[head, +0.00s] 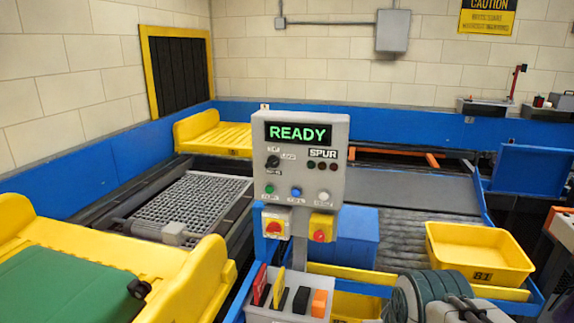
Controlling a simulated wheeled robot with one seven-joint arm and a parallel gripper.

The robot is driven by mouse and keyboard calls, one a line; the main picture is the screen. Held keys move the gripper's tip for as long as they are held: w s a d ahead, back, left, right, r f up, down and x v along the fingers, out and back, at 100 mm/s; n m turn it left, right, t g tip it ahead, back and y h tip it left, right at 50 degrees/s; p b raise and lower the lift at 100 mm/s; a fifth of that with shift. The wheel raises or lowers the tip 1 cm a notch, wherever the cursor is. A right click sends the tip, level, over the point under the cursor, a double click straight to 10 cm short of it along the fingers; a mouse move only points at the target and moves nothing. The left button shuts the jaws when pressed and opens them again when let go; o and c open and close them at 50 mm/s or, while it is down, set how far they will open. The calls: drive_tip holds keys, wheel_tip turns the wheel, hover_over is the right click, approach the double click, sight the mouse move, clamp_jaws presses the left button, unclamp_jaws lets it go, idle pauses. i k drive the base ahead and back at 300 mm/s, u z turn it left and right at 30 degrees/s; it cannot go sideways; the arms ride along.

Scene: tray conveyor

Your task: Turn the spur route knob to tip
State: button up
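A grey control panel (301,155) stands upright near the middle of the head view, with a lit display (298,133) reading READY in green. A black rotary knob (272,161) sits at the panel's upper left, with small labels around it too blurred to read. Its pointer direction is unclear. Right of it is a SPUR label (323,153) above a row of small round lamps. A grey and dark green rounded part at the lower right looks like my own arm. My gripper's fingers do not show, and nothing touches the knob.
A box with coloured paddles (288,305) stands below. A yellow tray (480,252) sits at right. The space before the panel face looks clear.

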sight(274, 161)
drive_tip(key=z, duration=0.05)
drive_tip(key=i, duration=0.95)
drive_tip(key=u, duration=0.8)
